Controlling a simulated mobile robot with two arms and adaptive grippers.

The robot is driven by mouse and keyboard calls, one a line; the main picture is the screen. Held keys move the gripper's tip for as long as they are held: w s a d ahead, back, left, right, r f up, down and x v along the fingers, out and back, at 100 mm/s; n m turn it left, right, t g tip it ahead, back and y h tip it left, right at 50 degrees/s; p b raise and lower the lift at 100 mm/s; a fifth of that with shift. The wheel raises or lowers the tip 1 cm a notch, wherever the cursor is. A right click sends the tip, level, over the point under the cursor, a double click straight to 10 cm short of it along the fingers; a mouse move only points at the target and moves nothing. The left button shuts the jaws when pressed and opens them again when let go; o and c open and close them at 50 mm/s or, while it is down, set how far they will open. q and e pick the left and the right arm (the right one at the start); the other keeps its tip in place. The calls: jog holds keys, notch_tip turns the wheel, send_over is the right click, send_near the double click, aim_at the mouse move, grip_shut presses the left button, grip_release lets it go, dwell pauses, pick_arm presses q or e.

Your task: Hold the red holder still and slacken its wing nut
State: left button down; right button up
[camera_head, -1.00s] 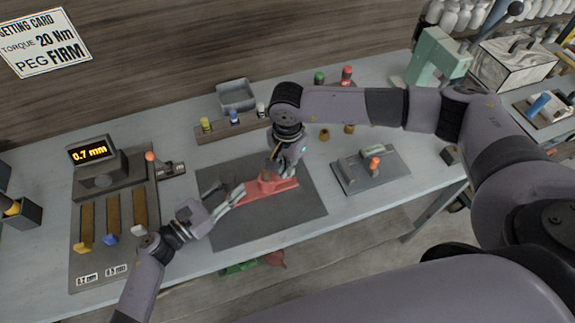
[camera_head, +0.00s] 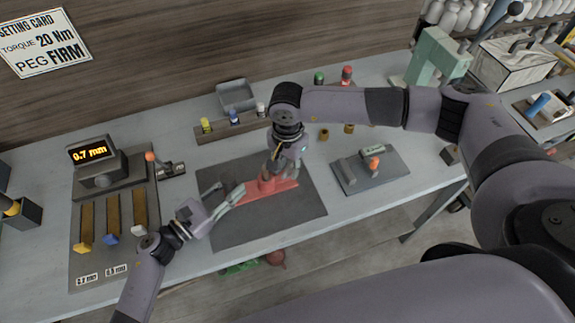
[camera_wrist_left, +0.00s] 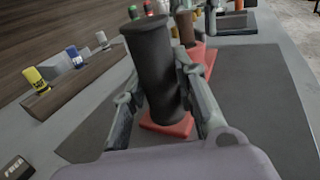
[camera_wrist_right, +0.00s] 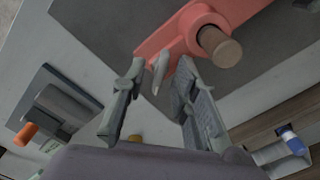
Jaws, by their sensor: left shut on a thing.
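The red holder (camera_head: 281,187) lies on the dark mat. It has a long flat red body and a round boss with a brown-topped peg (camera_wrist_right: 222,48). My left gripper (camera_head: 240,190) is shut on the upright dark cylinder (camera_wrist_left: 155,65) at the holder's left end; the left wrist view shows a finger on each side. My right gripper (camera_head: 281,172) is at the holder's right part. In the right wrist view (camera_wrist_right: 152,95) its fingers are apart, with the small grey wing nut (camera_wrist_right: 160,72) between their tips; I cannot tell whether they touch it.
A grey plate with an orange-knobbed fixture (camera_head: 373,164) stands right of the mat (camera_head: 225,232). A rack of coloured pegs (camera_head: 234,118) and a grey tray (camera_head: 237,94) are behind. A gauge reading 0.7 mm (camera_head: 88,152) stands at left.

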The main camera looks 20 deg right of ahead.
aim_at(287, 170)
jog(key=shift+r, duration=0.1)
notch_tip(287, 170, up, 12)
dwell(0.6)
pick_arm(q)
jog(key=c, duration=1.2)
grip_release()
